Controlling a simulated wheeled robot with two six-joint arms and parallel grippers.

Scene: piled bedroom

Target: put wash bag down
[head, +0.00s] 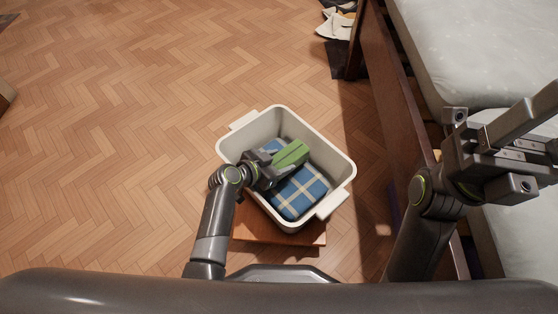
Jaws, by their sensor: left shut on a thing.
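The wash bag (291,154) looks like a small green block-shaped item in the head view. My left gripper (270,167) is shut on it and holds it over the inside of a white bin (230,148). A blue plaid cloth (298,194) lies in the bin, below and beside the wash bag. I cannot tell whether the bag touches the cloth. My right gripper (520,135) is at the right edge, over the bed side, partly out of frame.
The bin stands on or over a low reddish-brown wooden piece (280,235). A bed with a dark wooden side rail (398,100) and a pale mattress (480,50) is at the right. Pale and dark items (336,25) lie near its far end.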

